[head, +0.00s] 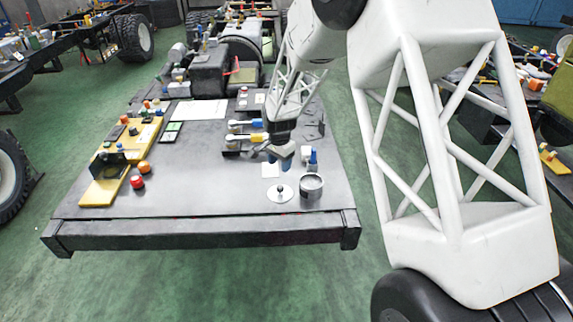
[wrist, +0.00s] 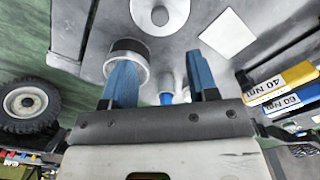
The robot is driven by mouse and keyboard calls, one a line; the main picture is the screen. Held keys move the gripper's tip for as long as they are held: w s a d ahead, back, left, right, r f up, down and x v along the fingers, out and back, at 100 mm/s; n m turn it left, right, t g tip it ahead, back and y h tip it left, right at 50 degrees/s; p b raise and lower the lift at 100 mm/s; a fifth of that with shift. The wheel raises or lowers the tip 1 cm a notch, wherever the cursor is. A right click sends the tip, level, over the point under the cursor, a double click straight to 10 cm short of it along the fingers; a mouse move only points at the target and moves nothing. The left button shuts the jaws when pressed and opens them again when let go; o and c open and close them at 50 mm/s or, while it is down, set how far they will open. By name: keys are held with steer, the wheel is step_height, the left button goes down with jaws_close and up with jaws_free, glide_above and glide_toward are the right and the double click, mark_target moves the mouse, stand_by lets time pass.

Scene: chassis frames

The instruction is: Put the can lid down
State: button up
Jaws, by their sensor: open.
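The can lid (head: 280,192) is a flat pale disc with a small dark knob, lying on the grey bench top near its front edge. It also shows in the wrist view (wrist: 173,19) at the top. The open grey can (head: 311,187) stands upright just right of the lid, apart from it; in the wrist view the can (wrist: 128,52) is partly behind a blue finger. My gripper (head: 281,154) is above the bench, behind the lid and can in the head view. Its blue fingers (wrist: 163,80) are apart with nothing held between them.
A blue bottle-like item (head: 313,160) stands behind the can. A white square (head: 271,170) lies behind the lid. Torque tools labelled in Nm (wrist: 285,85) lie beside my gripper. A yellow board with knobs (head: 108,178) is at left. The bench's middle front is clear.

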steer(key=s+d+r+n, duration=0.1)
steer(key=s+d+r, duration=0.2)
steer(key=s+r, duration=0.35)
steer(key=s+d+r+n+t, duration=0.1)
steer(key=s+d+r+n, duration=0.15)
steer(key=s+r, duration=0.35)
steer(key=s+d+r, duration=0.4)
steer(key=s+r, duration=0.1)
steer(key=r, duration=0.2)
steer(key=s+d+r+n, duration=0.2)
steer(key=s+d+r, duration=0.1)
steer(key=s, duration=1.1)
steer(key=s+d+r+n+t, duration=0.1)
steer(key=s+d+r+n, duration=0.2)
steer(key=s, duration=1.1)
steer(key=shift+d+t, duration=0.2)
steer(key=shift+t, duration=0.1)
